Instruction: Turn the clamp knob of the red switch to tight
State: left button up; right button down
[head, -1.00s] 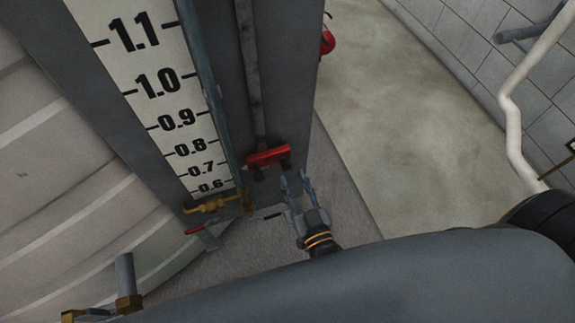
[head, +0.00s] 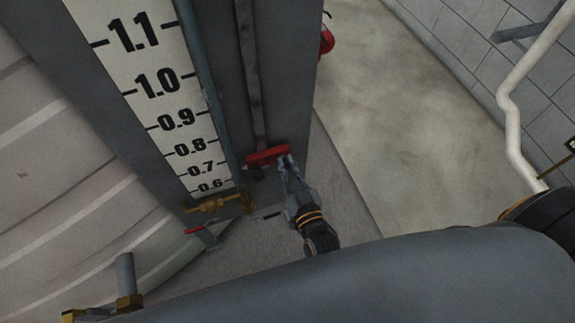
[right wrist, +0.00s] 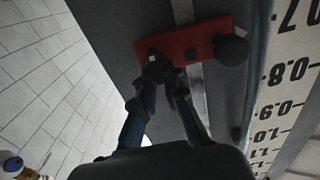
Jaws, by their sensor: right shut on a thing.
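The red switch (head: 265,155) is a small red bar mounted low on the grey post, at the foot of a vertical strip. It also shows in the right wrist view (right wrist: 197,38). Of its two dark knobs, one (right wrist: 231,50) is free, at the right of the bar in the right wrist view. My right gripper (head: 286,168) is at the bar's right end in the head view, its fingers closed around the other knob, which they mostly hide. The knob's turn position cannot be read. My left gripper is not in view.
A white level scale (head: 170,95) runs along the post, with a brass valve (head: 212,203) and a red-handled lever (head: 194,230) below it. A white pipe (head: 510,110) runs along the right wall. The floor right of the post is open.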

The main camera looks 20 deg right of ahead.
jog(key=shift+m, duration=0.3)
jog(key=m, duration=0.2)
jog(key=m+p, duration=0.1)
jog(key=m, duration=0.4)
jog(key=shift+d+f+p, duration=0.1)
jog(key=shift+d+p, duration=0.2)
jog(key=shift+d, duration=0.1)
jog(key=m, duration=0.5)
jog(key=shift+d+f, duration=0.15)
jog(key=shift+f, duration=0.1)
jog(key=m, duration=0.1)
jog(key=m+b, duration=0.1)
jog(key=m, duration=0.1)
jog(key=m+b, duration=0.1)
jog(key=m, duration=0.1)
jog(key=shift+d+f, duration=0.1)
jog(key=shift+f, duration=0.15)
jog(key=shift+m, duration=0.3)
jog(key=c, duration=1.4)
grip_release()
